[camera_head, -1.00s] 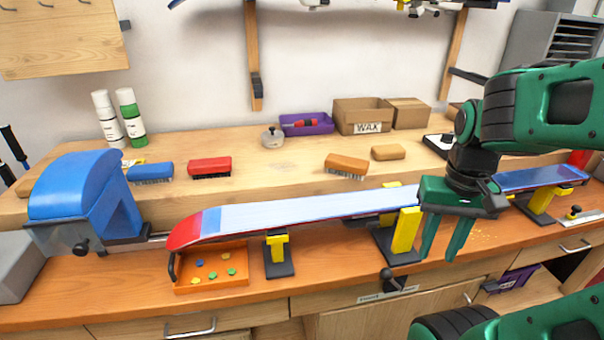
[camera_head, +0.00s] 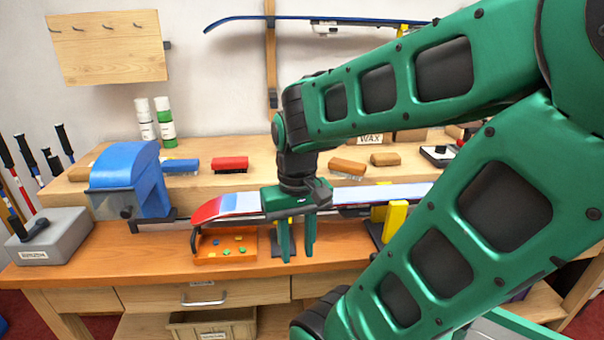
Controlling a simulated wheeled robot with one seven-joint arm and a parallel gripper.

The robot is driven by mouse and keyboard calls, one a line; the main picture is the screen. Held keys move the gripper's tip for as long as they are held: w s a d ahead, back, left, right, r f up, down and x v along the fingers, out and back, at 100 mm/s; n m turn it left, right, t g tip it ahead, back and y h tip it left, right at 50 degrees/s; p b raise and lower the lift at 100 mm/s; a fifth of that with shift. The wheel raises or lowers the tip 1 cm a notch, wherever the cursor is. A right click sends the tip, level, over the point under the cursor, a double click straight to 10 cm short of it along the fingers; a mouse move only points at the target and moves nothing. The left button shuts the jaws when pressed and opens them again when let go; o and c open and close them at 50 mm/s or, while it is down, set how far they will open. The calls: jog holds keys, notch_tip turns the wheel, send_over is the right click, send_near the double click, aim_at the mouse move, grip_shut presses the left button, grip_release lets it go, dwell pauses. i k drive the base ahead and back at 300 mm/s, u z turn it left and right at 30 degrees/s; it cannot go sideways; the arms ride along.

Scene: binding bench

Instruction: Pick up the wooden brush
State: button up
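The wooden brush (camera_head: 348,167), tan-brown with bristles underneath, rests on the raised wooden shelf at the back of the bench, beside a plain tan block (camera_head: 385,159). My gripper (camera_head: 297,256) points downward in front of the ski (camera_head: 232,203), to the left of the wooden brush and lower in the picture. Its two green fingers are apart with nothing visible between them. My arm covers part of the wall and the bench to the right.
A blue brush (camera_head: 181,166) and a red brush (camera_head: 230,163) lie on the shelf to the left. An orange tray (camera_head: 215,255) with small coloured pieces sits below the ski. A WAX box (camera_head: 370,139) is behind the wooden brush.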

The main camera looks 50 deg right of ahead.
aim_at(357, 170)
jog(key=u, duration=1.15)
jog(key=k, duration=0.85)
jog(key=z, duration=2.6)
